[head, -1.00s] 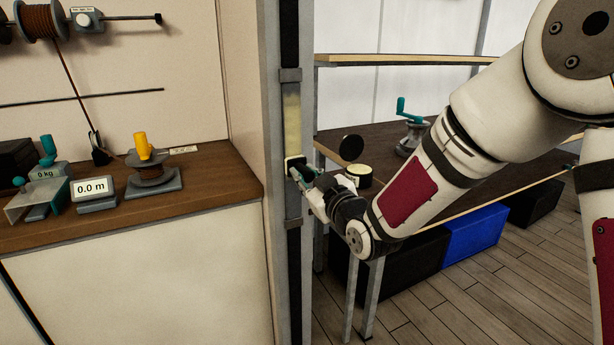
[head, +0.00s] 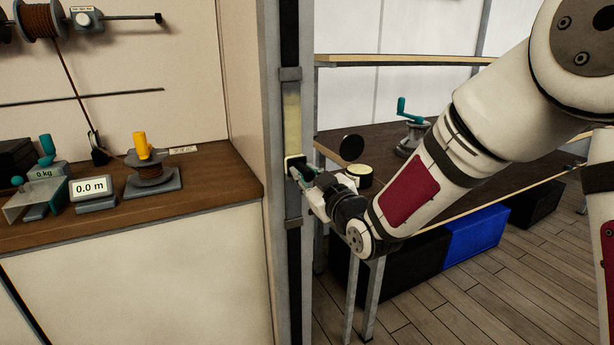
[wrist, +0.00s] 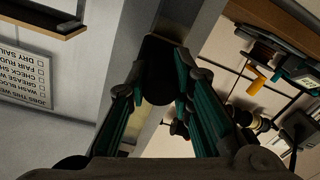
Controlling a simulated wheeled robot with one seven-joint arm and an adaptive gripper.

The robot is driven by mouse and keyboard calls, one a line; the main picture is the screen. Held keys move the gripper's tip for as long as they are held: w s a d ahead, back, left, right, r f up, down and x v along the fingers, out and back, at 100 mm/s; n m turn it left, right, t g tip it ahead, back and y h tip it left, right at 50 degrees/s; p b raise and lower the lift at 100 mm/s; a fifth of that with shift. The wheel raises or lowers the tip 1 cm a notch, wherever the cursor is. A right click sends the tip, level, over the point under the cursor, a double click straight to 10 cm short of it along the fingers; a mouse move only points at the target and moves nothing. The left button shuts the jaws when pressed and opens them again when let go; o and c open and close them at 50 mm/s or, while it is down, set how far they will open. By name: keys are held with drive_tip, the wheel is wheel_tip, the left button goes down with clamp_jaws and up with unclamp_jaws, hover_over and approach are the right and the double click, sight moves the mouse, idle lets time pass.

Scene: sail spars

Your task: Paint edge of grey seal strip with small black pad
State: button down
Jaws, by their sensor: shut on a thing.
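The grey seal strip (head: 293,206) runs down the upright post in the head view. The stretch above my gripper is pale cream (head: 292,110), and the stretch below is grey. My gripper (head: 302,170) is at the strip, between these two stretches. In the wrist view its teal fingers (wrist: 165,75) are shut on the small black pad (wrist: 160,58). The pad lies at the strip's face; exact contact is hidden by the fingers.
An open round tin (head: 359,171) with pale contents stands on the dark bench behind my wrist, its black disc lid (head: 351,147) upright beside it. A wooden counter (head: 225,185) with a yellow-handled winch (head: 150,172) lies left of the post. Crates (head: 473,233) stand under the bench.

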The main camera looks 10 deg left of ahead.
drive_tip(key=shift+f+b, duration=1.6)
drive_tip(key=shift+b, duration=0.2)
drive_tip(key=shift+f+b, duration=1.55)
drive_tip(key=shift+b, duration=0.35)
drive_tip(key=shift+b, duration=0.35)
drive_tip(key=shift+f+b, duration=1.55)
drive_tip(key=shift+b, duration=0.4)
